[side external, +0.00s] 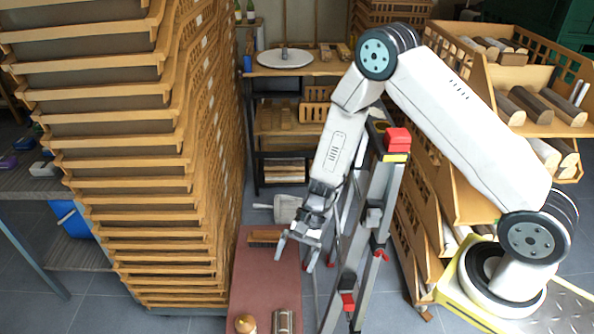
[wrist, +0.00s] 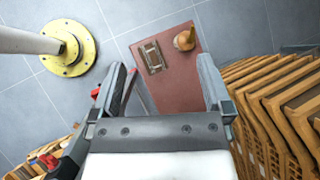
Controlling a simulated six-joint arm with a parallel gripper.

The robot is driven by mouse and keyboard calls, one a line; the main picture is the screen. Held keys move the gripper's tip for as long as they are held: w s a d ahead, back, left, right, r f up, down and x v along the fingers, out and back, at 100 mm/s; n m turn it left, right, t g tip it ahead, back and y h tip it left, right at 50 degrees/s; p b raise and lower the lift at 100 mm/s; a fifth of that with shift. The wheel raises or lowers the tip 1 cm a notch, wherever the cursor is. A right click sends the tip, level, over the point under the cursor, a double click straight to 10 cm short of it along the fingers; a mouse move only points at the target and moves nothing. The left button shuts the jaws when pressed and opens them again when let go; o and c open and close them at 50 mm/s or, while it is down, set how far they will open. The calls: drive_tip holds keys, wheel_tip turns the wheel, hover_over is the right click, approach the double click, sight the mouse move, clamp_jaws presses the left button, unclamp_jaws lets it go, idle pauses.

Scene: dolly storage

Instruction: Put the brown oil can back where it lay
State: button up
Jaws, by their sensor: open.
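The brown oil can (side external: 245,323) stands on a dark red board (side external: 262,285) at the bottom edge of the side view, partly cut off. In the wrist view the oil can (wrist: 185,40) is near the far end of the board (wrist: 185,84). My gripper (side external: 297,253) is open and empty above the board, apart from the can. In the wrist view the can lies beyond the open jaws (wrist: 164,72).
A small framed brown object (side external: 285,321) lies beside the can. A brush (side external: 265,237) lies at the board's far end. A stepladder (side external: 378,215) stands close right of my gripper. Tall stacked crates (side external: 120,150) rise on the left.

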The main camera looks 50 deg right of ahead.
drive_tip(key=s+d+r+n+t+h, duration=0.2)
drive_tip(key=s+d+r+n+h, duration=0.2)
drive_tip(key=r, duration=0.5)
drive_tip(key=s+d+r+n+t+h, duration=0.2)
drive_tip(key=s+d+r+n+h, duration=0.1)
drive_tip(key=r+n, duration=0.4)
drive_tip(key=shift+s+d+r+h, duration=0.4)
drive_tip(key=shift+s+d+r, duration=0.2)
drive_tip(key=shift+d+r, duration=0.5)
drive_tip(key=shift+d+f, duration=0.2)
drive_tip(key=shift+f, duration=0.05)
